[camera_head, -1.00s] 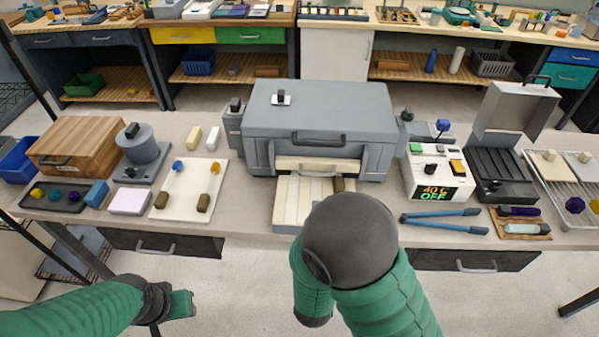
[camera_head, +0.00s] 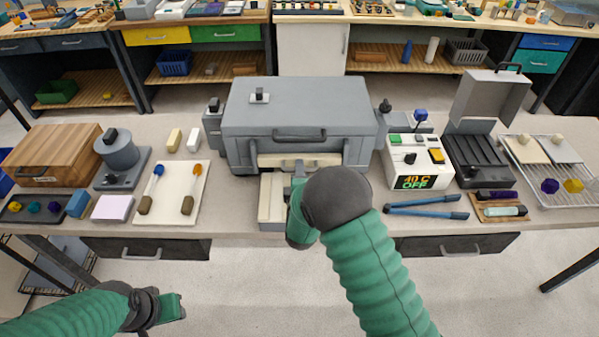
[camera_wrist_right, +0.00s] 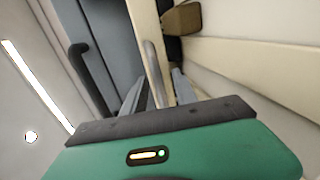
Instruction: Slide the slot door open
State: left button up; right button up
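The slot door (camera_head: 300,160) is a cream panel across the front opening of the large grey box (camera_head: 300,120). In the right wrist view the cream panel (camera_wrist_right: 143,25) carries a small grey upright handle (camera_wrist_right: 152,68). My right gripper (camera_wrist_right: 160,92) points at this handle, its two grey fingers apart with the handle's lower end between or just ahead of them; contact is unclear. In the head view my right forearm hides the right gripper's fingertips and part of the cream tray (camera_head: 268,200) below the slot. My left gripper (camera_head: 175,306) hangs low in front of the table, empty.
A heater-like white box (camera_head: 415,165) reading "40 C OFF" and blue tongs (camera_head: 428,206) lie right of my arm. In the wrist view a brown block (camera_wrist_right: 182,18) sits close beside the handle.

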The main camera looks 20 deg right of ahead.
grip_shut()
jog(key=shift+s, duration=0.1)
dwell(1.2)
